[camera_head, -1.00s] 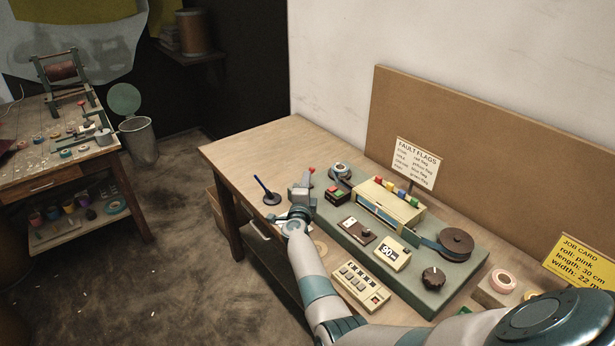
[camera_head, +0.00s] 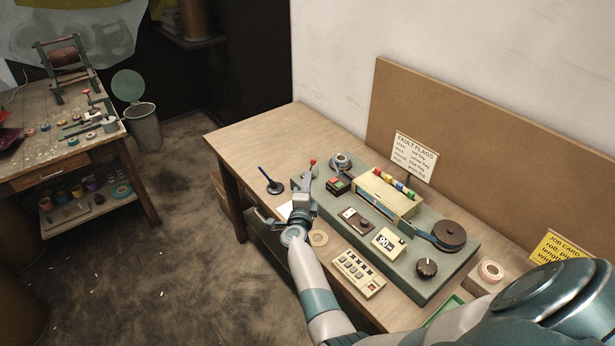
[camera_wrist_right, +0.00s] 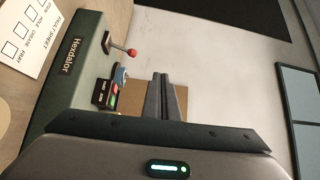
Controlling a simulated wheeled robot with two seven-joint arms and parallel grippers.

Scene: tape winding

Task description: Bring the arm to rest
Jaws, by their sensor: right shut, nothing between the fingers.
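My right arm reaches in from the lower right of the head view. Its right gripper (camera_head: 305,187) is over the left end of the green machine (camera_head: 443,280), near a lever with a red knob (camera_head: 313,162). In the right wrist view the gripper's fingers (camera_wrist_right: 162,76) are together and empty. The red knob (camera_wrist_right: 132,52) stands left of them, apart from the fingers. The machine's side reads "Hexdalor" (camera_wrist_right: 73,55). My left gripper is not in view.
The bench's back left (camera_head: 290,135) is clear.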

